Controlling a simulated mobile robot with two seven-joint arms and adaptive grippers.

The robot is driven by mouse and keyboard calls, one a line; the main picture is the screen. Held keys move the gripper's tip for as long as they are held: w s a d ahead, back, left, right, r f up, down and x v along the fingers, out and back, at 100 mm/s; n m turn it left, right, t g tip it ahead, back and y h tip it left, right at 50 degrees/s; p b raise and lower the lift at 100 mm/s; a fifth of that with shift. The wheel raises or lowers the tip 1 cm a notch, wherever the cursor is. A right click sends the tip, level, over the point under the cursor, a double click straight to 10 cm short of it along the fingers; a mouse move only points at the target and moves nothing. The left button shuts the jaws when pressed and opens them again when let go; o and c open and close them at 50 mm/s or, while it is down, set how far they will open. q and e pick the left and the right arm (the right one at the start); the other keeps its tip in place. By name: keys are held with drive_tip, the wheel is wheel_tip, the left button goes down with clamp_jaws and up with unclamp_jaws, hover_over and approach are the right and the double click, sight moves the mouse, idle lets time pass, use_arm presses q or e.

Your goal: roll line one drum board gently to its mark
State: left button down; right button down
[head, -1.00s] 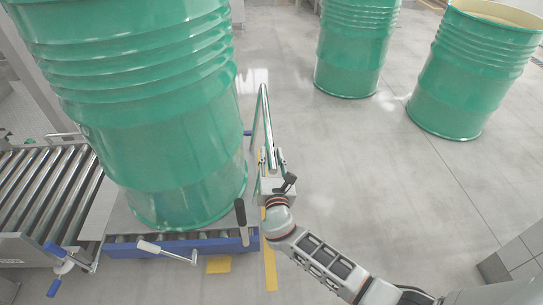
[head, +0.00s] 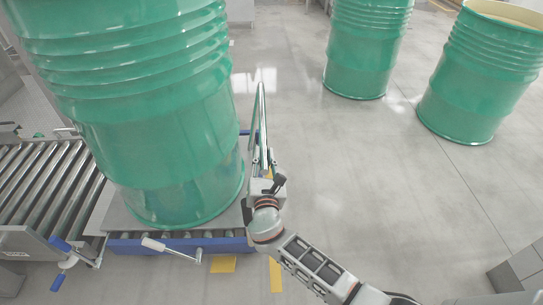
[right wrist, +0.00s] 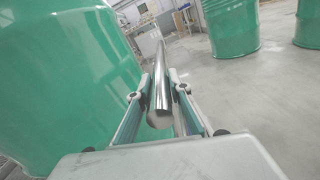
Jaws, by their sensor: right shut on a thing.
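A large green drum (head: 160,140) stands upright on a flat grey drum board (head: 106,222) on rollers with a blue frame. A shiny metal push bar (head: 262,120) rises at the board's right side, beside the drum. My right gripper (head: 263,172) is shut on this bar. In the right wrist view the fingers (right wrist: 155,98) lie on either side of the bar (right wrist: 161,85), with the drum (right wrist: 65,85) close on the left. The left gripper is not in view. I cannot make out the board's mark.
A roller conveyor (head: 40,190) adjoins the board on the left. Two green drums (head: 366,50) (head: 480,75) stand on the floor at the right. The middle floor is clear.

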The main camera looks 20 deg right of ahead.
sight(265, 176)
drive_tip(key=shift+a, duration=0.15)
drive_tip(key=c, duration=1.8)
unclamp_jaws()
drive_tip(key=shift+c, duration=0.2)
drive_tip(key=shift+s, duration=0.1)
drive_tip(key=shift+v, duration=5.85)
